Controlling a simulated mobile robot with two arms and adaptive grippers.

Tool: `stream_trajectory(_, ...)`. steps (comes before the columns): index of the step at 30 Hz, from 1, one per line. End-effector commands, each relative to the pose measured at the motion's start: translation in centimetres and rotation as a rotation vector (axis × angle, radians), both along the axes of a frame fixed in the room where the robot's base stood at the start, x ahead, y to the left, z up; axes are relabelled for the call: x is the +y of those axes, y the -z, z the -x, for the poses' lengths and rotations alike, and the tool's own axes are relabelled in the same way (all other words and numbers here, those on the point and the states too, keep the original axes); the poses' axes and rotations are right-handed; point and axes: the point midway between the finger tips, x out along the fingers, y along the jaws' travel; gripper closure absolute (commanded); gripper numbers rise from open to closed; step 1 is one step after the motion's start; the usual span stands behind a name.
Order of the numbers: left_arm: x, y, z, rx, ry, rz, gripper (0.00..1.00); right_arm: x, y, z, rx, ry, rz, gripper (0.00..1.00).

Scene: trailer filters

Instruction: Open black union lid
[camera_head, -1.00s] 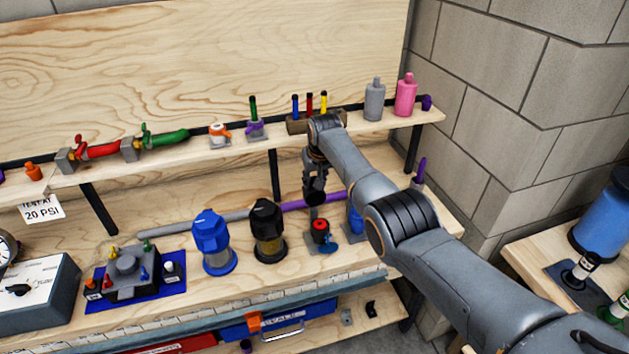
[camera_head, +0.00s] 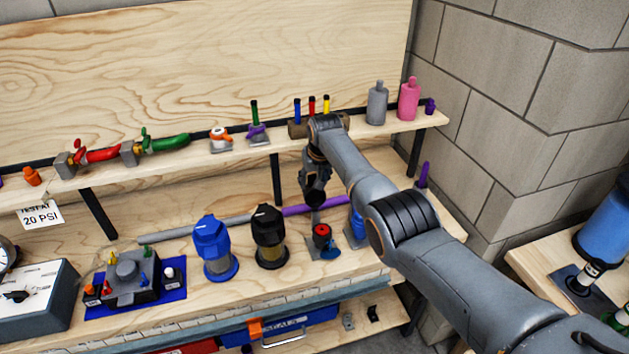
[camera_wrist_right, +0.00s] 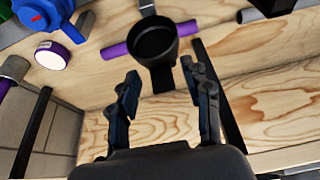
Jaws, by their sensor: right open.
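In the right wrist view, a black round cup-shaped fitting (camera_wrist_right: 155,45) stands on the purple pipe (camera_wrist_right: 115,50) with its round end facing me; this looks like the black union, but I cannot tell whether a lid is on it. My right gripper (camera_wrist_right: 163,92) is open, with its fingers apart, and the fitting lies beyond and between the fingertips, apparently not touched. In the head view the right gripper (camera_head: 315,192) hangs over the grey and purple pipe (camera_head: 318,204), partly hiding that spot. My left gripper is not in view.
A black-topped filter (camera_head: 269,240) and a blue-topped filter (camera_head: 214,245) stand on the bench left of the gripper. A red-topped valve (camera_head: 322,235) stands just below it. The upper shelf (camera_head: 350,122) with bottles is close above my right arm.

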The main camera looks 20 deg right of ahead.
Motion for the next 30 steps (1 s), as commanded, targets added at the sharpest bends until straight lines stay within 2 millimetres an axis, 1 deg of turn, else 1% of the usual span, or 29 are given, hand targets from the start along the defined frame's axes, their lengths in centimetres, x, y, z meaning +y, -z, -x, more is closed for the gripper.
stream_trajectory(8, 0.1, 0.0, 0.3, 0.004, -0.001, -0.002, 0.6, 0.0, 0.2, 0.2, 0.006, 0.0, 0.0, 0.51)
stream_trajectory(14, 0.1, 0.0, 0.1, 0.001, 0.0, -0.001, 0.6, 0.0, -0.7, 0.5, 0.006, 0.0, 0.0, 0.51)
stream_trajectory(18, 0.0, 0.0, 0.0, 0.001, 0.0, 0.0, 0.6, -0.1, -2.2, 1.2, 0.003, 0.0, 0.0, 0.51)
stream_trajectory(22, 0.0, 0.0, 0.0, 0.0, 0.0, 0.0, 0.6, -0.1, -4.5, 2.0, 0.002, -0.001, 0.0, 0.51)
stream_trajectory(27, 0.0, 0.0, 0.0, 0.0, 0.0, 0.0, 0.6, -0.1, -7.8, 3.2, 0.001, 0.0, 0.0, 0.51)
stream_trajectory(30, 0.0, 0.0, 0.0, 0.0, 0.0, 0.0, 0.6, -0.1, -9.3, 3.8, 0.002, 0.001, 0.0, 0.51)
